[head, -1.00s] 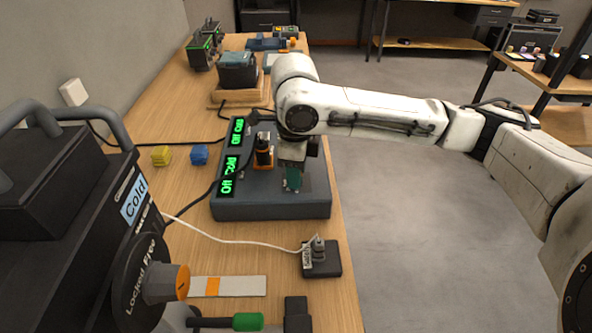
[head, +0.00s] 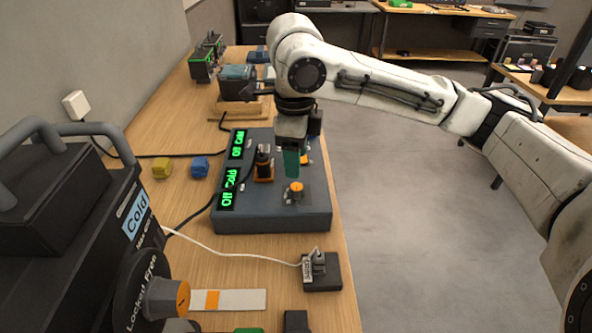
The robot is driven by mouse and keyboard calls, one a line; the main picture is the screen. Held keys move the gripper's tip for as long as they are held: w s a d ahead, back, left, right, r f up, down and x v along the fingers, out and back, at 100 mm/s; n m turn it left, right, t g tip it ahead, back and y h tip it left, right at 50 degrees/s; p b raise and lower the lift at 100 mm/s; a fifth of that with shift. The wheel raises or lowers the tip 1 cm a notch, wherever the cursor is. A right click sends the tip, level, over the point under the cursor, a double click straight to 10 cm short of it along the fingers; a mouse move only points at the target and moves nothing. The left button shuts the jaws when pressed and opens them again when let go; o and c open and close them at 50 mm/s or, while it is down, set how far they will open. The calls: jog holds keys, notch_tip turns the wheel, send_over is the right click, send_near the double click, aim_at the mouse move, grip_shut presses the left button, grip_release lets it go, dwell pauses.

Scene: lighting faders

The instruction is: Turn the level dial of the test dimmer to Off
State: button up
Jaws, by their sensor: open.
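A dark grey console (head: 270,218) lies on the bench with two orange-topped dials. The near dial (head: 296,189) stands on its right front, and the far dial (head: 306,158) is partly hidden behind my gripper. The green displays (head: 228,188) on the console's left edge read Off and Cold. I cannot tell which dial belongs to the test dimmer. My gripper (head: 292,174) points down with its green fingers just above and behind the near dial, apparently clear of it. It is open and seems empty.
A black plug-like piece with an orange base (head: 264,168) stands on the console left of my gripper. A large black unit (head: 75,240) marked Cold and Locked/Free fills the left foreground.

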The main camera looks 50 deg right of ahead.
jog(key=shift+a+r, duration=0.1)
jog(key=shift+r, duration=1.1)
